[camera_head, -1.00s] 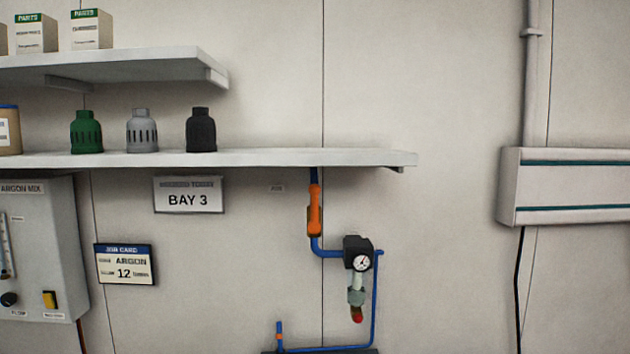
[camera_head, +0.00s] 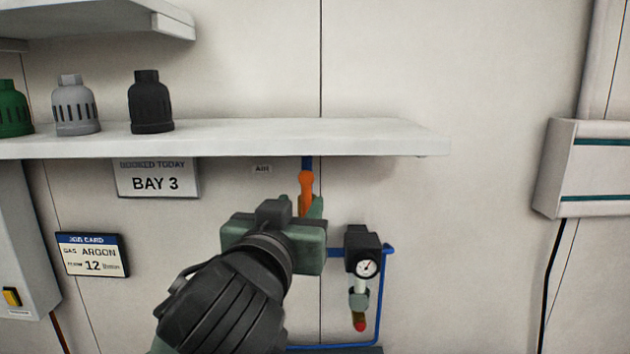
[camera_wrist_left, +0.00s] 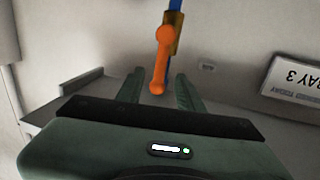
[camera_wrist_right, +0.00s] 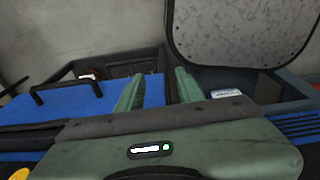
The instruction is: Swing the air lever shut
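The air lever is an orange handle (camera_head: 306,188) on the blue pipe under the shelf, and it lies along the vertical pipe. My left gripper (camera_head: 312,206) is in front of its lower part and hides some of it. In the left wrist view the lever (camera_wrist_left: 161,62) has its end between the two spread fingers of my left gripper (camera_wrist_left: 158,84), with gaps on both sides. My right gripper (camera_wrist_right: 158,82) is open and empty in the right wrist view, away from the lever.
A grey shelf (camera_head: 240,137) with several gas caps juts out above the lever. A black regulator with a gauge (camera_head: 366,268) hangs just right of my left gripper. The BAY 3 sign (camera_head: 157,180) is at left. A blue case (camera_wrist_right: 90,103) lies below my right gripper.

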